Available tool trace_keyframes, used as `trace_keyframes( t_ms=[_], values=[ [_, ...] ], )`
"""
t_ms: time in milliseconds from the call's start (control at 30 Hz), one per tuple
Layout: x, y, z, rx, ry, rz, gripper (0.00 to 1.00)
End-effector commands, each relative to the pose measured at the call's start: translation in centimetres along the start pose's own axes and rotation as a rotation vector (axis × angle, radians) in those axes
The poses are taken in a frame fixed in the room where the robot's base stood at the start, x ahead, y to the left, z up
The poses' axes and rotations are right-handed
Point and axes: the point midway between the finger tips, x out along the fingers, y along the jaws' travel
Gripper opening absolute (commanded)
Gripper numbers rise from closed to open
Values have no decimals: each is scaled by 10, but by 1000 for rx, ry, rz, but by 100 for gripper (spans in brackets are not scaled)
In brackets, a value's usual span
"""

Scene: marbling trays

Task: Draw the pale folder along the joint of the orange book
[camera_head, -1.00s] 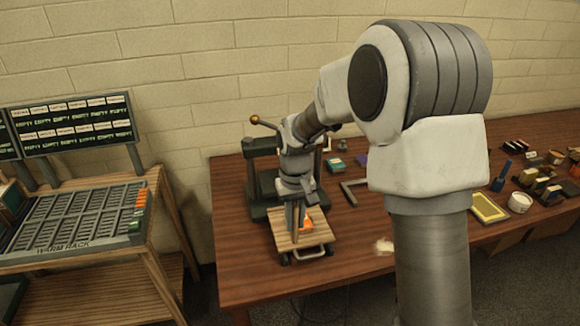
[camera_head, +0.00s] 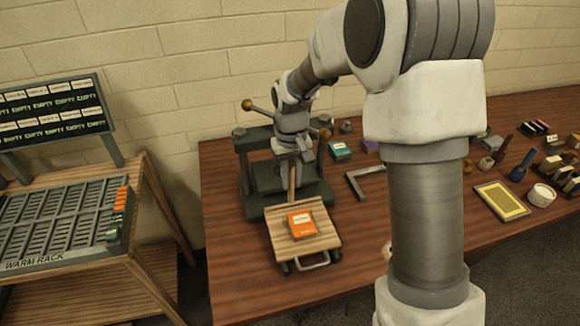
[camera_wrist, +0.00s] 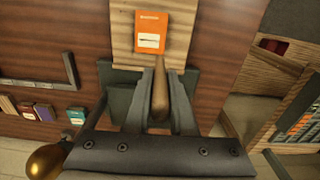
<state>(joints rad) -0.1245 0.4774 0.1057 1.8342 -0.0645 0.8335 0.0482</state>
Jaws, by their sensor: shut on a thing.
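The orange book (camera_head: 302,223) lies flat on a wooden board (camera_head: 325,241), its cover with a white label facing up. It also shows at the top of the wrist view (camera_wrist: 150,32). My gripper (camera_head: 293,157) is over the press end of the board, behind the book. It is shut on a slim, tapered tan folder (camera_wrist: 161,95), which shows between the fingers in the wrist view. The folder also shows below the fingers in the head view (camera_head: 292,181). Its tip looks apart from the book's cover; its height above the board is hard to judge.
A dark green press (camera_head: 252,140) with ball-ended handles stands right behind the board. A teal book (camera_head: 340,150) and a grey metal square (camera_head: 356,186) lie to its right. A yellow tray (camera_head: 501,201) is farther right. The warm rack (camera_head: 70,225) stands left of the table.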

Motion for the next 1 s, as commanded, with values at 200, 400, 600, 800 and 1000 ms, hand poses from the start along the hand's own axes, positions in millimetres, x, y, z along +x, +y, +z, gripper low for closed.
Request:
trace_keyframes(
  t_ms=[200,400,600,800,1000],
  values=[
    [3,0,0,0,0,0,0],
    [17,0,0,0,-1,0,0],
    [38,0,0,0,-1,0,0],
    [52,0,0,0,-1,0,0],
    [52,0,0,0,0,0,0]
  ],
)
